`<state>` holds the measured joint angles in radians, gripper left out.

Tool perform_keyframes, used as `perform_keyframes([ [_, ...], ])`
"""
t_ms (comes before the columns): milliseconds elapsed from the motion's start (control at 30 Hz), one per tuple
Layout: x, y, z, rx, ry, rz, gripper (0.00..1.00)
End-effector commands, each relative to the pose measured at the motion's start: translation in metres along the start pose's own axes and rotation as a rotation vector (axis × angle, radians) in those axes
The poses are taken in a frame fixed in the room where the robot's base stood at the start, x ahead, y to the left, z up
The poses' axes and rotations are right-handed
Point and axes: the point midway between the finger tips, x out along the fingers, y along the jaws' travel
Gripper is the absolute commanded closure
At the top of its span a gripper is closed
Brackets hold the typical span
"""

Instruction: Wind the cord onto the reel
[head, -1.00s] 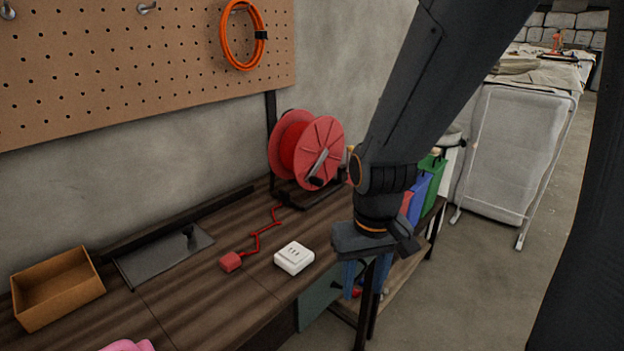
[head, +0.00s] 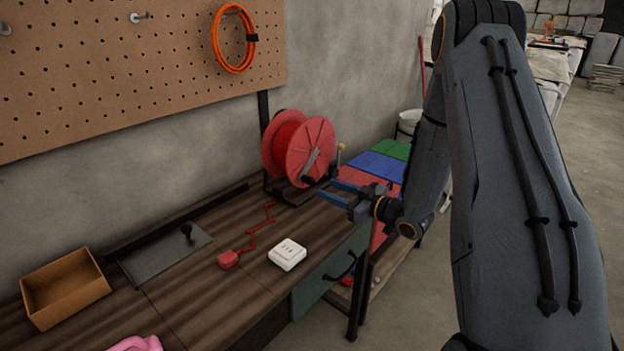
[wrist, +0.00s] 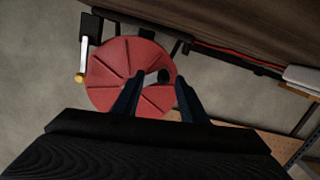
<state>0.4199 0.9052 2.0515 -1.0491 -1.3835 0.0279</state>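The red reel (head: 310,150) stands upright in a black frame at the back of the bench, against the wall. A grey metal piece with a dark end (head: 312,165) crosses its near face, and a yellow knob (head: 341,147) shows at its right edge. The red cord (head: 262,228) lies in a zigzag on the bench from the reel's foot to a red plug (head: 228,259). My gripper (head: 333,190) is open and empty, its blue fingers just right of and below the reel. In the wrist view the fingers (wrist: 159,84) point at the reel's face (wrist: 112,75), apparently apart from it.
A white socket box (head: 287,254) sits on the bench near the plug. A cardboard box (head: 63,290) and a grey plate (head: 165,255) are to the left, with something pink (head: 135,344) at the front. Coloured panels (head: 380,168) lie beyond my gripper. An orange coil (head: 234,40) hangs on the pegboard.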

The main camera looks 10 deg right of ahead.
Motion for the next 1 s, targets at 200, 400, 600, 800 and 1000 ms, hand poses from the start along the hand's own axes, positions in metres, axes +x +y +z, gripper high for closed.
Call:
perform_keyframes([
  [200, -0.004, -0.006, -0.007, 0.012, 0.098, -0.044, 0.61],
  [400, 0.021, -0.009, -0.011, 0.012, 0.102, -0.047, 0.61],
  [600, 0.051, -0.009, -0.013, 0.012, 0.101, -0.045, 0.61],
  [800, 0.067, -0.009, -0.014, 0.013, 0.099, -0.043, 0.61],
  [1000, 0.069, -0.009, -0.014, 0.012, 0.099, -0.042, 0.61],
])
